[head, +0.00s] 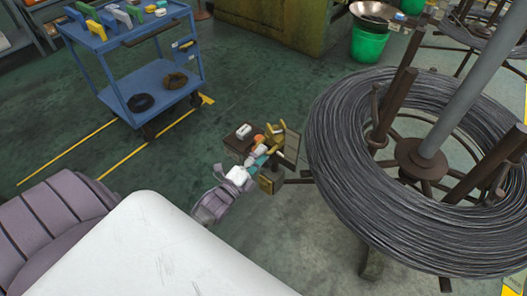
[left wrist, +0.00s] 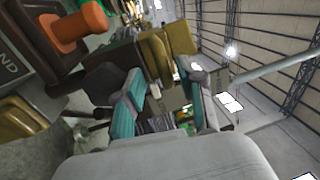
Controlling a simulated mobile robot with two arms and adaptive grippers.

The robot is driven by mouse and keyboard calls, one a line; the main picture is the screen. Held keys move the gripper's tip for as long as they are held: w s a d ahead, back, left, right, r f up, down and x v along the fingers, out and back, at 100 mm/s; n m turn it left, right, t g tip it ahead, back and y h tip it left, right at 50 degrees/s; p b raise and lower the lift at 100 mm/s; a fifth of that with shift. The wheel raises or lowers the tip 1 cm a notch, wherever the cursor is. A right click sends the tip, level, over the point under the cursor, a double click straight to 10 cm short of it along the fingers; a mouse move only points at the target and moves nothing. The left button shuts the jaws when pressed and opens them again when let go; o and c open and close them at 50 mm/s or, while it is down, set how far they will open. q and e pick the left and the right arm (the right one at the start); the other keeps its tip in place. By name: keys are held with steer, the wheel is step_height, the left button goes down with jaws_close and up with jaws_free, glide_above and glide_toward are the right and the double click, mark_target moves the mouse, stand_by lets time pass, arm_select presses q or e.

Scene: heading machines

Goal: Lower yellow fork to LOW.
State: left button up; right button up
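The yellow fork (head: 277,131) shows as a small mustard-yellow piece on a brown control stand in the head view. In the left wrist view it seems to be the yellow blocky piece (left wrist: 168,52) just beyond the fingertips. My left gripper (head: 258,160), with teal finger pads, reaches up to the stand from below. In the left wrist view my left gripper (left wrist: 160,105) has its fingers apart, with a gap between them. I cannot tell whether a finger touches the fork. The fork's LOW mark is not readable. My right gripper is not in view.
An orange knob (left wrist: 72,30) sits on a dark box beside the fork. A large coil of dark wire (head: 345,165) stands close on the right. A blue cart (head: 150,85) is at the upper left. Green floor between cart and stand is clear.

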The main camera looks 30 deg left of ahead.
arm_select(q)
steer(key=s+f, duration=0.1)
steer(key=s, duration=0.9)
steer(key=shift+a+f, duration=0.3)
steer(key=shift+a, duration=0.1)
steer(key=s+d+f+n+g+p, duration=0.1)
steer(key=s+f+n+g, duration=0.2)
steer(key=f, duration=0.4)
steer(key=s+d+f+n+g+y+p, duration=0.1)
steer(key=s+d+f+n+g, duration=0.15)
steer(key=f, duration=0.55)
steer(key=s+d+f+n+g+p, duration=0.1)
steer(key=s+f+n+g, duration=0.3)
steer(key=f, duration=0.3)
steer(key=s+d+f+n+g, duration=0.1)
steer(key=s+f+n+g, duration=0.1)
steer(key=s, duration=0.5)
steer(key=s+d+f+n+g+p, duration=0.1)
steer(key=s+d+f+n+g, duration=0.1)
steer(key=s+f+g, duration=0.2)
steer(key=s+d+f+n+g+p, duration=0.1)
steer(key=s+f, duration=0.5)
steer(key=s, duration=0.6)
steer(key=shift+d+f+n+g, duration=0.2)
steer(key=shift+d+n+g, duration=0.4)
steer(key=shift+n+g, duration=0.5)
steer(key=shift+w, duration=0.1)
